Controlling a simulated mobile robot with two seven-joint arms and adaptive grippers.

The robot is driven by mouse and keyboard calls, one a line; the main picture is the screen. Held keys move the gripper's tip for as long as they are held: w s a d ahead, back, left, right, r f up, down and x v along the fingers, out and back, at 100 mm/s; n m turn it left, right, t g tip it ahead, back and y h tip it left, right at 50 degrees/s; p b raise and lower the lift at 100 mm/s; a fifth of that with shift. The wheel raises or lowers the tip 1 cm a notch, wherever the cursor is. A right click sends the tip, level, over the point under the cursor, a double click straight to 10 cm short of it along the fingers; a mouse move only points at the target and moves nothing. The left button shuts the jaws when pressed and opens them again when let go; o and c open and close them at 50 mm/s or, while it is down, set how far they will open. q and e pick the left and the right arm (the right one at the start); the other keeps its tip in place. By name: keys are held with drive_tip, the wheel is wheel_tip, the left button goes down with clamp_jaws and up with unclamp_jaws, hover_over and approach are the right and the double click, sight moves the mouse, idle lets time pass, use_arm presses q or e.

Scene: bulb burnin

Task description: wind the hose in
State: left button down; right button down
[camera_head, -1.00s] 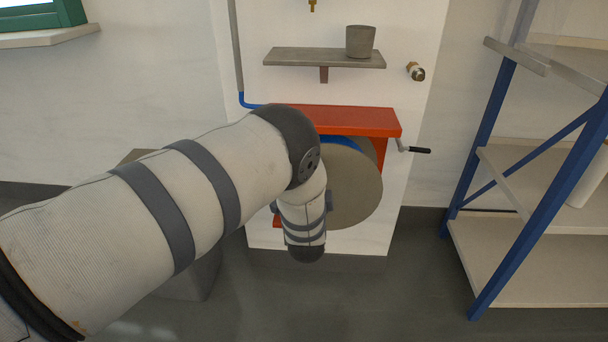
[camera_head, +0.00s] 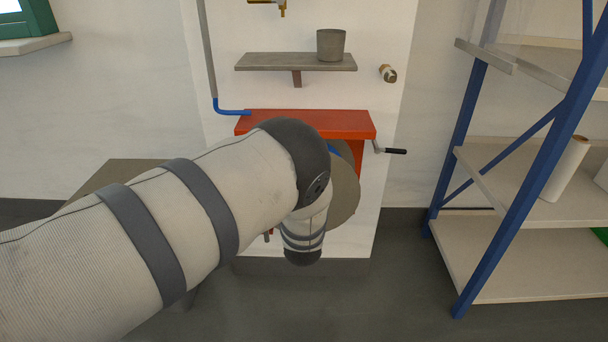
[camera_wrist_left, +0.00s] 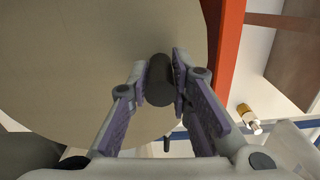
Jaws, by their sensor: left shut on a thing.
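The hose reel has a red housing (camera_head: 310,122) on a white panel and a tan round disc (camera_head: 346,190), partly hidden behind my left arm. A bit of blue hose (camera_head: 334,151) shows at the disc's edge under the housing. A crank with a black grip (camera_head: 396,151) sticks out at the housing's right. In the left wrist view the disc (camera_wrist_left: 90,60) fills the upper left, and my left gripper (camera_wrist_left: 163,78) is shut on a dark round knob (camera_wrist_left: 159,90) in front of it. The head view hides these fingers. My right gripper is not in view.
A grey shelf (camera_head: 290,62) with a grey pot (camera_head: 331,45) is above the reel. A brass-and-white fitting (camera_head: 388,73) sticks out right of it. A blue-framed rack (camera_head: 530,190) stands at the right. A grey box-like thing (camera_head: 120,175) is behind my arm.

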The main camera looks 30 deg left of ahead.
use_arm(q)
drive_tip(key=shift+w+d, duration=0.1)
drive_tip(key=shift+d, duration=0.1)
drive_tip(key=c, duration=1.4)
unclamp_jaws()
drive_tip(key=shift+d, duration=0.1)
drive_tip(key=shift+c, duration=0.2)
drive_tip(key=v, duration=1.2)
